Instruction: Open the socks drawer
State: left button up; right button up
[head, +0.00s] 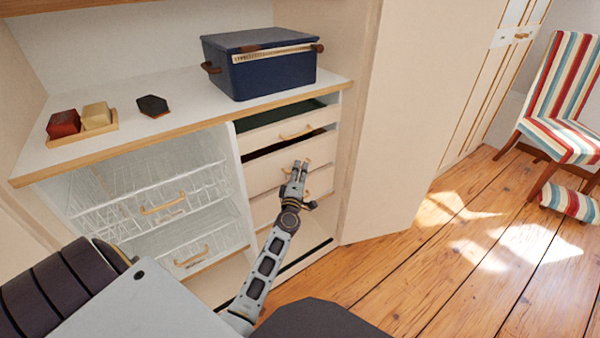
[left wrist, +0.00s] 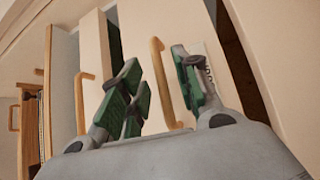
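A stack of cream drawers with brass handles stands at the cabinet's right side. The upper drawer front (head: 285,131) and the drawer front below it (head: 270,172) show dark gaps above them. My left gripper (head: 299,168) is in front of the lower of these fronts. In the left wrist view, the open gripper (left wrist: 163,85) has its green-padded fingers on both sides of a brass handle (left wrist: 158,72); contact cannot be told. A pale label (left wrist: 209,72) beside that handle is partly hidden by a finger, so its word is unclear. My right gripper is not in view.
White wire baskets (head: 150,195) sit left of the drawers. A blue box (head: 260,65), a small tray of blocks (head: 85,132) and a dark hexagonal object (head: 153,105) rest on the shelf above.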

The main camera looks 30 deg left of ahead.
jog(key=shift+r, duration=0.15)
pick_arm(q)
grip_shut()
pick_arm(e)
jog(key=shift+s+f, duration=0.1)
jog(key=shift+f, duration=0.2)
pick_arm(q)
jog(key=shift+d, duration=0.1)
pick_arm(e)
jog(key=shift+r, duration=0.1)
